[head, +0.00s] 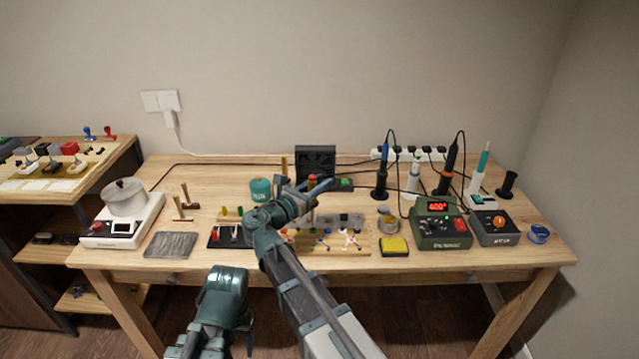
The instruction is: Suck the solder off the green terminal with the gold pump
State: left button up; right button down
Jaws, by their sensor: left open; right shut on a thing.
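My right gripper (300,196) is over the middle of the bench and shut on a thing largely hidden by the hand. A slim gold-brown rod (284,164) rises just behind it, apparently the upper end of the gold pump. Small coloured parts stand near the bench front below my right arm, among them yellow, red, blue and white ones. A small green part (240,211) stands left of the hand; I cannot tell whether it is the green terminal. My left gripper (245,338) is open and low in front of the bench, away from these parts; its fingers hardly show.
A green soldering station (442,229), a grey unit (496,229) and upright tools in holders fill the right side. A yellow sponge (394,246) lies at the front. A black fan box (315,160) stands behind. A pot (125,196) sits on the white hotplate (105,237) at left.

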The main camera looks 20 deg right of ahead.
jog(key=shift+f, duration=0.25)
dwell(0.3)
jog(key=shift+f+b, duration=0.3)
jog(key=shift+b, duration=0.25)
jog(key=shift+f, duration=0.2)
dwell(1.9)
jog(key=shift+r, duration=0.1)
dwell(1.9)
notch_tip(320, 180, up, 7)
jog(key=p, duration=0.6)
jog(key=shift+p, duration=0.4)
